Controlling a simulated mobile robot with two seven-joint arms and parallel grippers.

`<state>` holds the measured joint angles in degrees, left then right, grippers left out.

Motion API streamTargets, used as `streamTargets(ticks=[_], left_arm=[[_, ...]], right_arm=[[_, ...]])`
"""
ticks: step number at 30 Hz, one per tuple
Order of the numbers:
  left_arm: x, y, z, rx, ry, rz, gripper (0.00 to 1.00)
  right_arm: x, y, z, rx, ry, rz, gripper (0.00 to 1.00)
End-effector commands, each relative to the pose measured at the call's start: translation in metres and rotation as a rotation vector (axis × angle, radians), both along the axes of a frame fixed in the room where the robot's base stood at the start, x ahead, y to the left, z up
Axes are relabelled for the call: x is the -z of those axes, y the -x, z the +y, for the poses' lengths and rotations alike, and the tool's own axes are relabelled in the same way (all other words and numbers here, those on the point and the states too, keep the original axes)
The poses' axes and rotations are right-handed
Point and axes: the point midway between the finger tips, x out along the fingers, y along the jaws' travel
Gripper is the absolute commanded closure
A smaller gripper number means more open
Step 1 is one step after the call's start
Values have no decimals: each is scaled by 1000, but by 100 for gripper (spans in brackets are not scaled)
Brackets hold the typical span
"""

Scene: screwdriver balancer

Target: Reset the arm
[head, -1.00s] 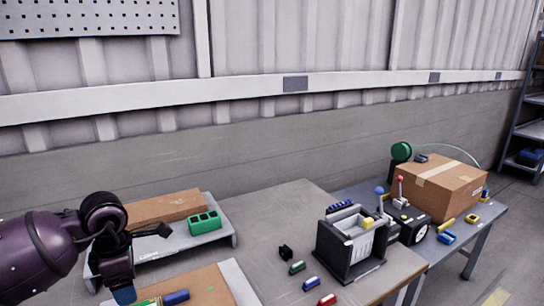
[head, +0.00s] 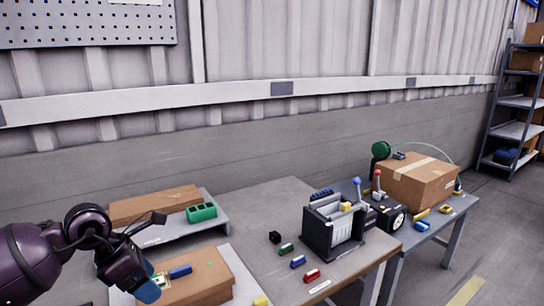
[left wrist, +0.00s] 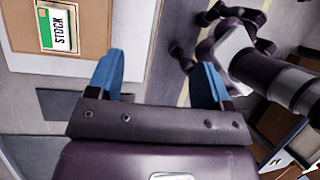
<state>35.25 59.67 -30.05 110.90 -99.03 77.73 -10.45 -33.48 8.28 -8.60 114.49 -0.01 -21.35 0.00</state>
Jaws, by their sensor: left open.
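My left gripper (head: 148,291) is at the lower left of the head view, beside the near cardboard box (head: 205,283). In the left wrist view its two blue-padded fingers (left wrist: 160,80) are spread apart with nothing between them. A green and white card marked STOCK (left wrist: 58,28) lies on the box's brown top at the upper left of that view. Purple and dark parts of my own body show at the right of the left wrist view. I cannot make out a right gripper there, and none shows in the head view.
A blue screwdriver-like piece (head: 180,271) lies on the near box. A green block (head: 201,212) and a long brown box (head: 155,204) sit on a raised shelf. A grey bin (head: 333,226), small coloured parts and a large carton (head: 418,180) stand to the right.

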Motion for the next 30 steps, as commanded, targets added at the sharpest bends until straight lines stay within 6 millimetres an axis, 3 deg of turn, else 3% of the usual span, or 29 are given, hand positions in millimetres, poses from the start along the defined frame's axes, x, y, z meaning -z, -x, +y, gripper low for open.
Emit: streamTargets(ticks=[6, 9, 13, 17, 20, 23, 26, 30], left_arm=[[-50, -8, -67, -91, 497, -4, 27], [-71, -9, -90, -173, 750, 43, 27], [-91, -14, -103, -331, 1076, 143, 27], [-98, -23, -98, -554, 1387, 283, 27], [-87, -31, -83, -777, 1608, 417, 27], [-57, -35, -59, -1049, 1800, 571, 27], [-12, -31, -35, -1339, 1942, 730, 27], [60, -6, -9, -1726, 2051, 936, 27]], right_arm=[[0, 3, 0, 2, 0, 4, 100], [1, 5, -1, 3, 0, 8, 100], [2, 6, -1, 4, 0, 10, 100], [3, 8, -1, 5, 1, 14, 100], [4, 9, -1, 6, 0, 17, 100], [4, 10, -1, 6, 0, 18, 100], [4, 9, -1, 6, -1, 18, 100], [4, 9, -1, 7, -2, 18, 100]])
